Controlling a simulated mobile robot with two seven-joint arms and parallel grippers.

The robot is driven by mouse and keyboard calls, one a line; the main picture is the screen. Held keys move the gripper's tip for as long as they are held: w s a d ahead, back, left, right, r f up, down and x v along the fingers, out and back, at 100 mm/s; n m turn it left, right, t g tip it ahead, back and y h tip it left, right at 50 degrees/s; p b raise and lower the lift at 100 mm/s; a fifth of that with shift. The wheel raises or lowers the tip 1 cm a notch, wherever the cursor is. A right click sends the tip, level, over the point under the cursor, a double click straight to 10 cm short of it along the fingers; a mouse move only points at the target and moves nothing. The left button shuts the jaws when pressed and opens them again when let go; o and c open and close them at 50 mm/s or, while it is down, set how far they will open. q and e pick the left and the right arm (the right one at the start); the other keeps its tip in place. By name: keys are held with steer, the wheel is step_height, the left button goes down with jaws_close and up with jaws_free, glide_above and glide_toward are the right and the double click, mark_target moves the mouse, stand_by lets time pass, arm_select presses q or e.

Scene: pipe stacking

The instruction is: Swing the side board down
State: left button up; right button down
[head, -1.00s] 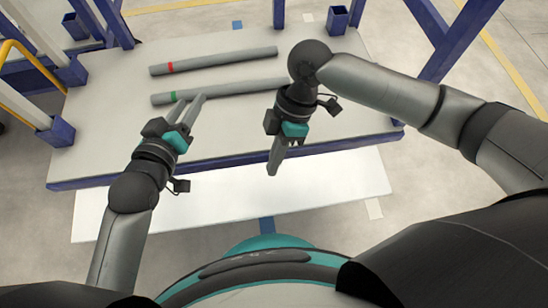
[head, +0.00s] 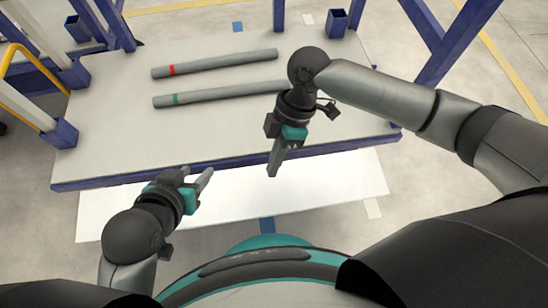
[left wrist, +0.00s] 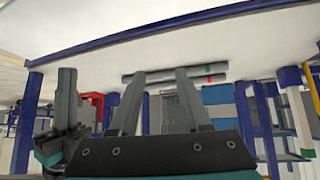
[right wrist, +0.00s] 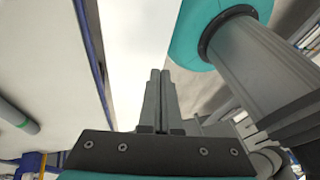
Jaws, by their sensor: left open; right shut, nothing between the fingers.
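A white board (head: 300,190), which I take to be the side board, shows along the near side of the table, just beyond the blue front rail (head: 330,147). I cannot tell its exact tilt. My left gripper (head: 198,174) is open and empty, in front of the rail and above the board in the head view. Its spread fingers also show in the left wrist view (left wrist: 160,85). My right gripper (head: 273,172) is shut and empty, pointing down over the rail and board area. Its closed fingers show in the right wrist view (right wrist: 160,85), with the board (right wrist: 140,40) beyond.
A grey pipe with a red band (head: 220,62) and one with a green band (head: 215,95) lie on the white tabletop (head: 120,135). Blue posts (head: 65,133) stand at the corners. A yellow rail (head: 30,60) is at the left.

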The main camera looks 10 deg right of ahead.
arm_select(q)
steer(key=shift+s+a+r+g+y+p, duration=0.2)
steer(key=shift+s+a+g+y+p, duration=0.25)
steer(key=shift+s+a+g, duration=0.6)
steer(key=shift+w+a, duration=0.1)
steer(key=shift+w, duration=0.05)
steer(key=s+f+g+p, duration=0.1)
steer(key=f+p, duration=0.1)
steer(key=f, duration=0.1)
steer(key=s+a+f+g+p, duration=0.1)
steer(key=f+p, duration=0.1)
steer(key=f, duration=0.1)
steer(key=s+a+f+g+y+p, duration=0.1)
steer(key=f+p, duration=0.1)
steer(key=f, duration=0.2)
steer(key=shift+s+n, duration=0.3)
steer(key=shift+s, duration=0.05)
steer(key=shift+s+a+f+g+p, duration=0.15)
steer(key=shift+s+f+p, duration=0.1)
steer(key=shift+f, duration=0.3)
steer(key=shift+s+d+f+g+p, duration=0.1)
steer(key=shift+s+f+p, duration=0.15)
steer(key=shift+f, duration=0.3)
arm_select(e)
steer(key=v, duration=1.5)
steer(key=shift+r, duration=0.1)
